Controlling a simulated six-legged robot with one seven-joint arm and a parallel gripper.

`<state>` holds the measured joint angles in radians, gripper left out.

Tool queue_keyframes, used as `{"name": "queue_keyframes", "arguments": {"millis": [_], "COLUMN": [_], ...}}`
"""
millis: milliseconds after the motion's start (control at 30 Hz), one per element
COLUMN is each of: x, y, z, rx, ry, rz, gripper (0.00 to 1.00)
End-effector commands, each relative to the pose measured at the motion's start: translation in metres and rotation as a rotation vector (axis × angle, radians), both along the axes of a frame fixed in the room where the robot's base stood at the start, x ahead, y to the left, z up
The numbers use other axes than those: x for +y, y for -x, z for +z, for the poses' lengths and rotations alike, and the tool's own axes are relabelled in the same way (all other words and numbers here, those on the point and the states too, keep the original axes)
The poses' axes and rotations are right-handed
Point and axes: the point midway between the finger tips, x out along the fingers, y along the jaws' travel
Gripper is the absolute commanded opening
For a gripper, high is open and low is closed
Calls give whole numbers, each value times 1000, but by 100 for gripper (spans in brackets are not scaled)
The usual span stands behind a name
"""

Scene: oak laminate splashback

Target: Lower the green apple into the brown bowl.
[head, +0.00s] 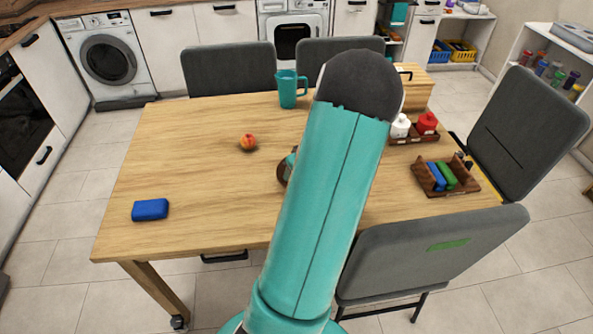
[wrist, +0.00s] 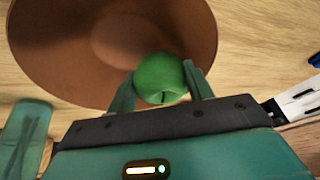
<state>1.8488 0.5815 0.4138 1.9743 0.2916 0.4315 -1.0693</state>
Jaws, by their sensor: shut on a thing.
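My gripper (wrist: 160,88) is shut on the green apple (wrist: 162,76), with one finger on each side of it. The brown bowl (wrist: 50,55) fills the upper left of the wrist view, wide and round, and its inside looks empty where it shows. The apple overlaps the bowl's lower right edge in that view; I cannot tell its height above the bowl. In the head view only a sliver of the bowl (head: 282,173) shows beside my arm. The apple and most of my gripper are hidden there behind my arm.
On the wooden table (head: 205,190) are a peach (head: 248,142), a blue block (head: 150,209), a teal mug (head: 288,90), a wooden bread box (head: 414,88) and a divided brown tray (head: 430,190). Grey chairs (head: 430,248) surround it. The table's left half is mostly clear.

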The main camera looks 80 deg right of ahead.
Motion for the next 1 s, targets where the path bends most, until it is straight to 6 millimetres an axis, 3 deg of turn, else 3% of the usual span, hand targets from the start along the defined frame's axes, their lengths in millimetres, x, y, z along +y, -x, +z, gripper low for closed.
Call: {"name": "queue_keyframes", "arguments": {"millis": [133, 167, 267, 667, 1000], "x": [0, 0, 0, 1, 12], "y": [0, 0, 0, 3, 26], "z": [0, 0, 0, 7, 69], "rx": [0, 0, 0, 0, 2], "ry": [0, 0, 0, 0, 4], "rz": [0, 0, 0, -1, -2], "gripper": [26, 57, 76, 76, 76]}}
